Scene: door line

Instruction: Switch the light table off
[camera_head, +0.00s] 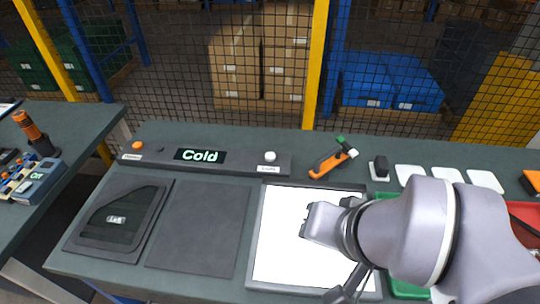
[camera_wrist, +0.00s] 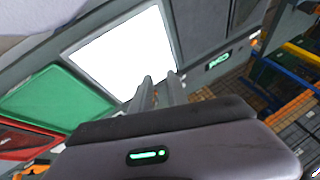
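The light table's panel (camera_head: 285,240) glows bright white in a dark frame on the bench. It also glows in the wrist view (camera_wrist: 125,55). Behind it, a dark control bar (camera_head: 235,160) carries a white round button (camera_head: 270,156) at its right end, with a small label below that seems to read "Light". An orange button (camera_head: 138,146) is at the left end, and a lit display (camera_head: 200,155) reads "Cold". My gripper (camera_wrist: 160,80) appears empty, its two fingers slightly apart.
An orange-and-green tool (camera_head: 332,160) lies behind the panel. A dark block (camera_head: 379,168) and several white pads (camera_head: 410,176) stand right of it. A door panel (camera_head: 118,220) and a bare dark mat (camera_head: 200,225) lie left. A green tray (camera_wrist: 55,105) is beside the panel. A mesh fence backs the bench.

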